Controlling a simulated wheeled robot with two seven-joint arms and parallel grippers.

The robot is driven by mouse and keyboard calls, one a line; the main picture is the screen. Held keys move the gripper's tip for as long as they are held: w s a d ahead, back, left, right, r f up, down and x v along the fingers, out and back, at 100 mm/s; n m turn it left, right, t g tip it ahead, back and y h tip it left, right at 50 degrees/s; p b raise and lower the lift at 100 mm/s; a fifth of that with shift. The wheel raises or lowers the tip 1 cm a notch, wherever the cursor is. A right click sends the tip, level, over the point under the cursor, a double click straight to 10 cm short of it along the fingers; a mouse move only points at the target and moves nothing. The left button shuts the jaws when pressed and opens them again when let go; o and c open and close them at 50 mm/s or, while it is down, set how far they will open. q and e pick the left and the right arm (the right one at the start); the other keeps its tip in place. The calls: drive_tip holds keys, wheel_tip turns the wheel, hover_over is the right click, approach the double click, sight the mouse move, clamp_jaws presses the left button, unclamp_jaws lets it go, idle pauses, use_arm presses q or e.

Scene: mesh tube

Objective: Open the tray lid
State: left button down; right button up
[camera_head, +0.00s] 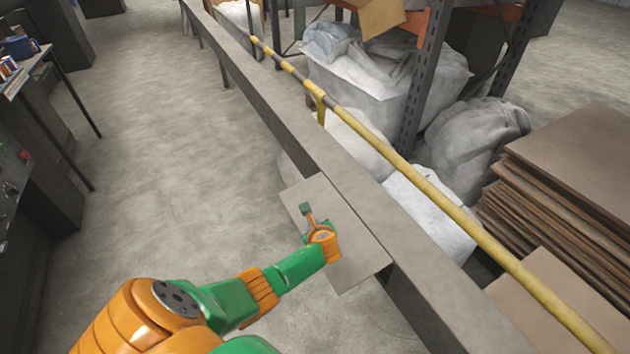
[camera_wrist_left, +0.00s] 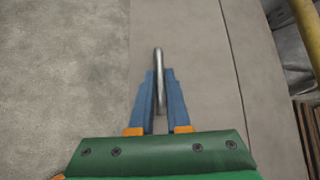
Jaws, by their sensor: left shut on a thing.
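The tray lid (camera_head: 355,258) is a flat grey-brown panel beside the long grey beam in the head view. My left arm reaches over it, and my left gripper (camera_head: 307,212) is at its left part. In the left wrist view the lid (camera_wrist_left: 190,40) lies under the gripper. There the blue fingers of my left gripper (camera_wrist_left: 160,76) are shut on a thin metal handle (camera_wrist_left: 158,58), one finger on each side. The handle is hidden by my arm in the head view. What lies under the lid is hidden. My right gripper is not in view.
The grey beam (camera_head: 345,180) and a yellow rail (camera_head: 430,190) run diagonally past the lid. Beyond them are white sacks (camera_head: 475,132) and stacked brown sheets (camera_head: 575,165). A table with small items (camera_head: 20,60) stands at far left. The floor (camera_head: 170,150) between is clear.

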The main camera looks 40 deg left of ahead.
use_arm(q)
drive_tip(key=shift+w+r+p, duration=0.2)
drive_tip(key=shift+r+p, duration=0.6)
drive_tip(key=shift+r, duration=0.3)
drive_tip(key=c, duration=0.9)
unclamp_jaws()
drive_tip(key=shift+d, duration=0.1)
drive_tip(key=shift+w, duration=0.1)
